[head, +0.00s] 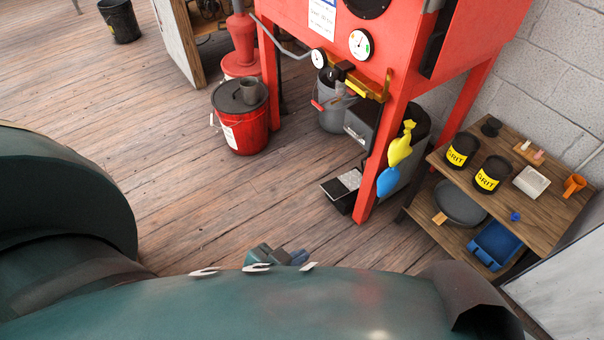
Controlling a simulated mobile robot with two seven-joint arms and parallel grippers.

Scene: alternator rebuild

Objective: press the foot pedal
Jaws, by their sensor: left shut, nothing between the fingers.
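The foot pedal (345,187) is a low black box with a grey speckled top plate. It sits on the wooden floor beside the front leg of the red cabinet. My left gripper (297,257) shows only in part past the edge of my large teal arm, low in the head view. It is shut and empty, and appears below and left of the pedal in the picture, apart from it. The rest of this gripper is hidden by the arm. My right gripper is not in view.
The red cabinet (400,45) stands on legs above the pedal, with gauges and a grey bin (333,117) beneath. A red lidded bucket (240,122) stands left. A wooden shelf (545,220) with grit tins is at right. The floor (200,200) left of the pedal is clear.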

